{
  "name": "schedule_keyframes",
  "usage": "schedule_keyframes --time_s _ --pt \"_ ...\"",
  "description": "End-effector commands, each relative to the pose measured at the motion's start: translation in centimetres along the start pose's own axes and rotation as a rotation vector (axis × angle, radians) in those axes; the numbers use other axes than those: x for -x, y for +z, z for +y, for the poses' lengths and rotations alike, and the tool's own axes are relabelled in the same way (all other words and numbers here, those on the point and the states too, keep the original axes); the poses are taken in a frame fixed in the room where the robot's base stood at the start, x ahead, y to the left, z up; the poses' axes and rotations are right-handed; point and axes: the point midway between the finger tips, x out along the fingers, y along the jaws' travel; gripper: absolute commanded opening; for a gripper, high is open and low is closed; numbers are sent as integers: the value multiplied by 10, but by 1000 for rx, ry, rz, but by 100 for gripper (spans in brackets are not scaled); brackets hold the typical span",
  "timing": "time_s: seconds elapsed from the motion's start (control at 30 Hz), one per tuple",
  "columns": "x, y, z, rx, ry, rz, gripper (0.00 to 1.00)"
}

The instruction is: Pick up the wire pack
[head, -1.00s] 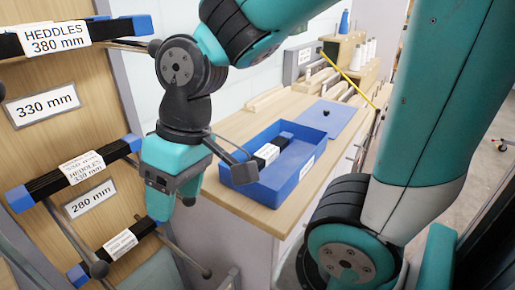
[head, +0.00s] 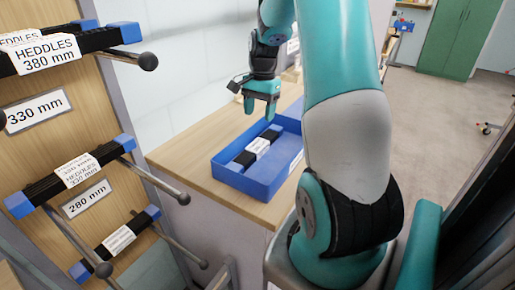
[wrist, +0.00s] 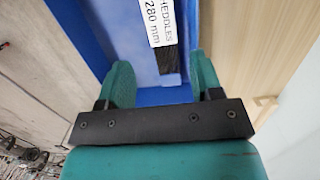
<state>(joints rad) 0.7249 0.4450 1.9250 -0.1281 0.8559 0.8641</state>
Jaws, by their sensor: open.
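A black wire pack (head: 270,134) with a white label and blue end lies in the blue tray (head: 262,187) on the wooden worktop. My gripper (head: 260,117) is above the far side of the tray, pointing down. The exact height above the pack is hard to tell.
At left, a wooden rack holds several black heddle packs (head: 75,172) on metal rods (head: 160,185) that stick out toward the tray side. The bare worktop (head: 185,155) lies left of the tray. Open floor and a green cabinet (head: 458,38) are at right.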

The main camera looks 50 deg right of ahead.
Motion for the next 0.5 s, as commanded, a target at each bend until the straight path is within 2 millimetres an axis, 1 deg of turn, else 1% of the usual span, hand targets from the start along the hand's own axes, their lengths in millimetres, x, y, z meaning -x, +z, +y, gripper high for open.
schedule_keyframes --time_s 0.03,0.1,0.2,0.3,0.5 --pt "-12 1 1 1 4 -4 60" --pt "-27 1 0 1 4 -3 60" --pt "-46 1 0 2 4 -2 60" --pt "-57 0 0 2 1 0 60" --pt "-71 0 0 3 2 -1 60"
